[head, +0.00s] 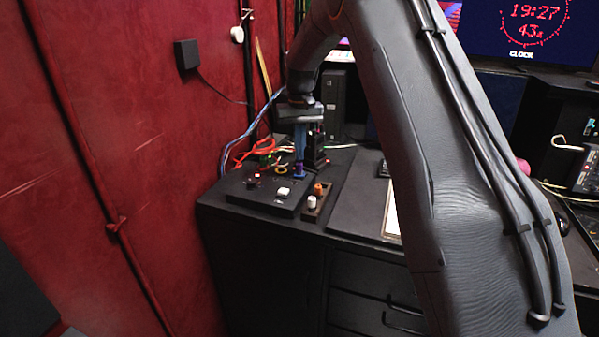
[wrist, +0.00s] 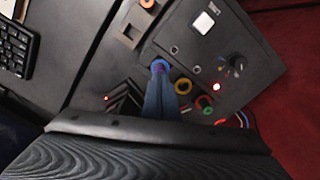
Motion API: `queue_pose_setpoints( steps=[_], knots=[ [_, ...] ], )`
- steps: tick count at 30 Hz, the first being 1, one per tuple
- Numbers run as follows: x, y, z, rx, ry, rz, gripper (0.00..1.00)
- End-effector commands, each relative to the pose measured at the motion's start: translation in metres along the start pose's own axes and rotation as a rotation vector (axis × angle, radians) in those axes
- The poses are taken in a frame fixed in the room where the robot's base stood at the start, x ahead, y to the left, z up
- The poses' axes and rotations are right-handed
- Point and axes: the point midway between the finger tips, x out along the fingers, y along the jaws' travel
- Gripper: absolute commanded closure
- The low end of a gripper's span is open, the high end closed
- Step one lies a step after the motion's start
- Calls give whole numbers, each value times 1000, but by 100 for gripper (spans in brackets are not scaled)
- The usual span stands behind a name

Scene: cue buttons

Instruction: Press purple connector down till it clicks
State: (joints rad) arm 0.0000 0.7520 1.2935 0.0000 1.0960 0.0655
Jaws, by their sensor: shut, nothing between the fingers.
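The purple connector (head: 299,171) stands at the right edge of a dark panel box (head: 248,194). Its purple-blue top also shows in the wrist view (wrist: 160,67). My gripper (head: 300,158) points straight down with its blue fingers shut and nothing between them. In the wrist view the fingertips (wrist: 159,76) are right at the connector and cover part of it. They look to be touching its top, but I cannot tell how hard or how deep the connector sits.
A white square button (head: 284,191) is on the panel. A red wall (head: 130,120) is on the left.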

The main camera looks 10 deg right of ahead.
Motion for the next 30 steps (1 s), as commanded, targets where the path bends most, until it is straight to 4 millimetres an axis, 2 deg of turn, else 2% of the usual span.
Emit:
queue_pose_setpoints(
  steps=[30],
  knots=[
    [14, 0, 0, 0, -1, 0, 100]
  ],
)
